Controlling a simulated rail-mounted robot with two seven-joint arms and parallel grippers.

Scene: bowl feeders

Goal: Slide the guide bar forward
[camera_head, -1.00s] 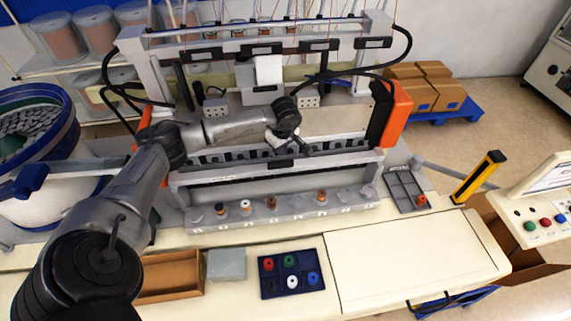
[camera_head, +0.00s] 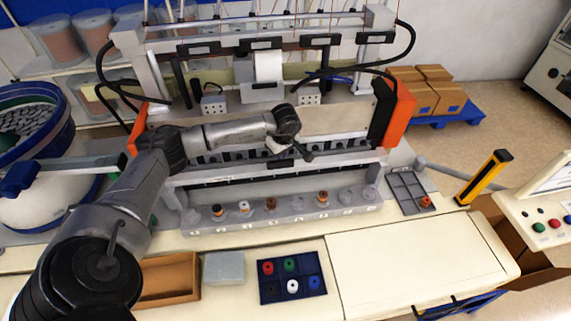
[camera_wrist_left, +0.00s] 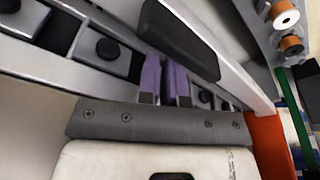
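The guide bar (camera_head: 345,158) is a long pale grey bar across the front of the machine, behind the row of coloured spools. In the left wrist view, a pale bar (camera_wrist_left: 243,88) runs diagonally at the upper right with a black block (camera_wrist_left: 180,38) beside it. My left gripper (camera_head: 302,154) is at the middle of the bar in the head view. Its purple fingers (camera_wrist_left: 164,72) are close together with only a thin gap, tips at the black block's lower edge. I see nothing held between them; contact is hard to tell. My right gripper is out of view.
A grey ledge (camera_head: 345,202) with several spools stands in front of the bar. On the table are a blue tray (camera_head: 292,278) of coloured parts, a brown bin (camera_head: 168,280) and a grey box (camera_head: 224,267). An orange upright (camera_head: 399,114) closes the machine's right end.

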